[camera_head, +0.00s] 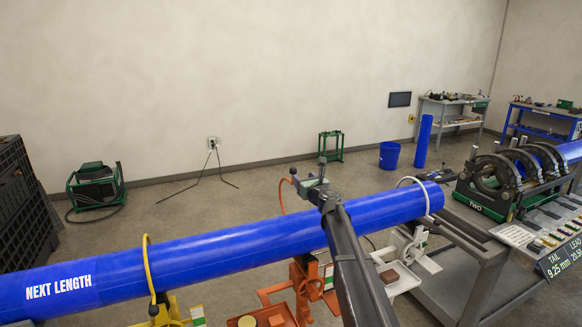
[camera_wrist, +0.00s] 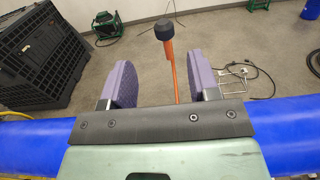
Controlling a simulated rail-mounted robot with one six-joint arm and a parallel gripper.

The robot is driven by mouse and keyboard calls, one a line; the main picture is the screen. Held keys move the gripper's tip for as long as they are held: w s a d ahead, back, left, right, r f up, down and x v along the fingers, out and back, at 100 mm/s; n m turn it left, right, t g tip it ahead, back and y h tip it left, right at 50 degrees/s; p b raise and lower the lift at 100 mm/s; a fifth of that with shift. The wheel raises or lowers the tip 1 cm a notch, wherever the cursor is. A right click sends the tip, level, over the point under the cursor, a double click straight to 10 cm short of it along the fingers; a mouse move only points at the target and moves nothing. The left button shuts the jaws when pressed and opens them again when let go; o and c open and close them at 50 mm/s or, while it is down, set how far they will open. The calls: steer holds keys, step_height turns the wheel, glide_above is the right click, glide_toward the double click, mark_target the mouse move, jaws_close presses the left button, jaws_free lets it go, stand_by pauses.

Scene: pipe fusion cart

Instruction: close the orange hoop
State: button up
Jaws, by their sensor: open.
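The orange hoop (camera_head: 282,197) stands up behind the blue pipe (camera_head: 240,238), swung back, with a dark knob (camera_head: 293,171) at its upper end. It rises from the orange support (camera_head: 303,288) under the pipe. In the wrist view, the orange rod (camera_wrist: 174,72) and its black knob (camera_wrist: 168,30) show between and beyond my two purple fingers. My gripper (camera_head: 310,181) is open and empty above the pipe, just right of the hoop's knob. In the wrist view, my gripper (camera_wrist: 162,82) spans across the pipe. The hoop's lower end is hidden by the pipe.
A yellow hoop (camera_head: 148,262) and a white hoop (camera_head: 424,186) arch over the pipe on either side. A fusion machine (camera_head: 500,185) stands at right. Black crates (camera_head: 22,210) stand at left. The floor behind the pipe is mostly open.

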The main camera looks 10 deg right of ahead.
mark_target(295, 170)
steer(key=x, duration=1.1)
steer(key=shift+d+f, duration=0.15)
steer(key=shift+d, duration=0.05)
jaws_close()
